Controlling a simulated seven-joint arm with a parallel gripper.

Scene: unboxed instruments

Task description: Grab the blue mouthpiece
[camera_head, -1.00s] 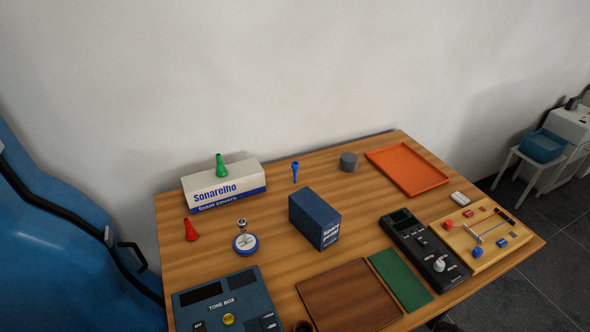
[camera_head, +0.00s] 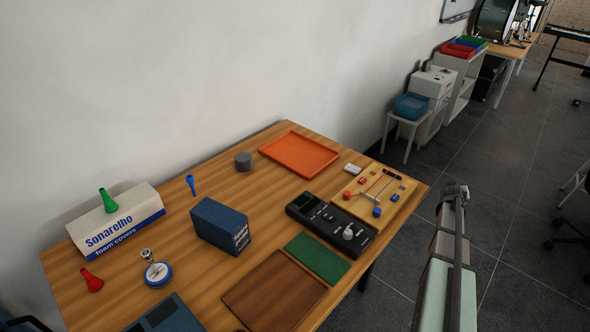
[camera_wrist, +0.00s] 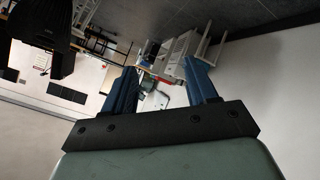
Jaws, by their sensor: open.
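The blue mouthpiece (camera_head: 191,186) stands on the wooden table near the wall, between the white foam covers box and the grey cylinder. It is small and slightly tilted in the head view. My gripper (camera_wrist: 160,68) is open and empty in the wrist view. Its two blue fingers are spread apart, with the room beyond them. No mouthpiece shows in the wrist view. My arm is at the right of the head view, off the table's right side and well away from the blue mouthpiece.
A green mouthpiece (camera_head: 108,201) is on the white box (camera_head: 117,222). A red mouthpiece (camera_head: 92,281) and a blue-based gauge-like item (camera_head: 157,272) are in front. A dark blue box (camera_head: 219,226) stands close before the blue mouthpiece. A grey cylinder (camera_head: 243,161) and orange tray (camera_head: 301,153) are right of it.

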